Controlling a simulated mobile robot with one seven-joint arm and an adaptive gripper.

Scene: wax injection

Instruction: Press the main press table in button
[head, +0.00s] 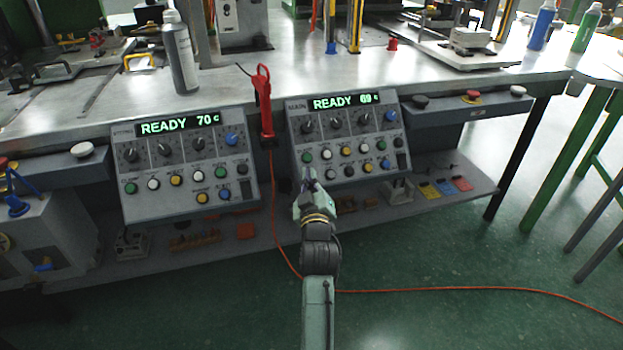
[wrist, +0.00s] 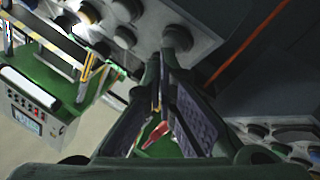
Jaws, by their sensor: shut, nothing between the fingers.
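The main press panel (head: 345,137) is a grey sloped box with a lit green display reading READY 69 c. It has a row of black knobs and a blue one, above rows of coloured buttons. A green button (head: 307,157), a white button (head: 326,154) and a yellow button (head: 345,152) show. The button labels are too small to read. My gripper (head: 309,176) is shut and empty at the panel's lower left. In the wrist view its fingertips (wrist: 166,58) are close to a dark round button (wrist: 177,39); I cannot tell whether they touch.
A second panel (head: 188,160) reading READY 70 c stands to the left. A red tool (head: 263,105) with a red cable hangs between the panels. A low shelf (head: 440,195) with small parts runs underneath. The green floor in front is mostly clear.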

